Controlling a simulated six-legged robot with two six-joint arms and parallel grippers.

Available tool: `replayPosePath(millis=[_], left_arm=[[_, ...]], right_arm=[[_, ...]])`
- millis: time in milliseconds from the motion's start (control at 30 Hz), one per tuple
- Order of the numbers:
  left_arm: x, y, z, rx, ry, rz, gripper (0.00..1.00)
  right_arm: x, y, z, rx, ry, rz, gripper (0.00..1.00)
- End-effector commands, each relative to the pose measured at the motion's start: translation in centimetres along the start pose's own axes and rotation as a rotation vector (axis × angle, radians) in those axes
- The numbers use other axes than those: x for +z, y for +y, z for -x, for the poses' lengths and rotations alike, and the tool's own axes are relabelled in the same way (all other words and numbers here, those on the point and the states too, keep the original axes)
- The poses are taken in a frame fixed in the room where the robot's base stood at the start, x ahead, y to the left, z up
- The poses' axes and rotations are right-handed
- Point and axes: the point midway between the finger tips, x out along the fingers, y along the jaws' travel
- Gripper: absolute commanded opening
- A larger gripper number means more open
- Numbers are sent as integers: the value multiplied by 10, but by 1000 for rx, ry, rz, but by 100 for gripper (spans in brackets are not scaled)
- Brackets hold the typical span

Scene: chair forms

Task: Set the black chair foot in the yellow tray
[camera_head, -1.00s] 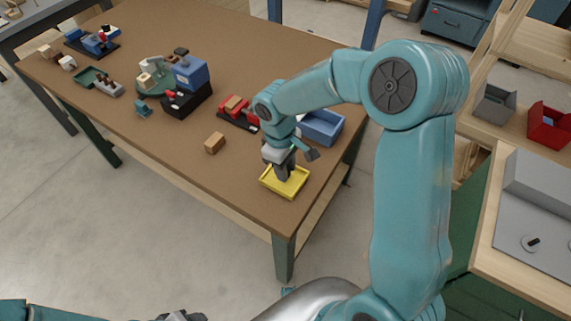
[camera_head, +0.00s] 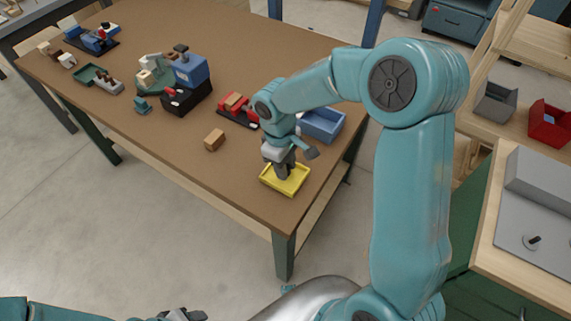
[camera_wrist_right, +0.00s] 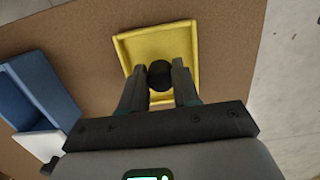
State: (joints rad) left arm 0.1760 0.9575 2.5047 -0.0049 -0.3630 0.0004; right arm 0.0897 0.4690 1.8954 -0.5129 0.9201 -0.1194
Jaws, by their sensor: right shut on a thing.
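The yellow tray (camera_head: 293,188) lies on the brown table near its front right corner. It also fills the upper middle of the right wrist view (camera_wrist_right: 126,48). My right gripper (camera_head: 284,172) points down over the tray. In the right wrist view its two fingers (camera_wrist_right: 160,80) are shut on the black chair foot (camera_wrist_right: 160,72), a dark round piece. The foot is over the tray's floor; I cannot tell whether it touches it. In the head view the fingers hide the foot. My left gripper (camera_head: 182,314) is at the bottom edge, only partly in view.
A blue bin (camera_head: 322,124) stands just behind the tray. A red piece on a dark base (camera_head: 238,112) and a small wooden block (camera_head: 214,140) lie to the left. Several coloured assemblies stand farther back. The table's front edge is close to the tray.

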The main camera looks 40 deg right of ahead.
Motion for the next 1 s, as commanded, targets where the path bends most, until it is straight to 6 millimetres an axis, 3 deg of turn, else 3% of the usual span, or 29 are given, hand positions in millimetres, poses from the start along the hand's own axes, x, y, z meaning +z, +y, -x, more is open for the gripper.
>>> replayPosePath(millis=[533, 567, 633, 667, 867, 900, 1000], left_arm=[[0, -3, -9, 0, 0, 0, 52], [0, -3, -8, 0, 0, 0, 52], [0, -3, -8, 0, 0, 0, 52], [0, -3, -8, 0, 0, 0, 52], [0, -3, -8, 0, 0, 0, 52], [0, -3, -8, 0, 0, 0, 52], [0, -3, -8, 0, 0, 0, 52]], right_arm=[[-1, 0, -11, 0, 0, 0, 2], [-1, 0, -11, 0, 0, 0, 34], [-1, 0, -10, 0, 0, 0, 57], [-1, 0, -10, 0, 0, 0, 60], [-1, 0, -10, 0, 0, 0, 60], [-1, 0, -10, 0, 0, 0, 73], [-1, 0, -10, 0, 0, 0, 75]])
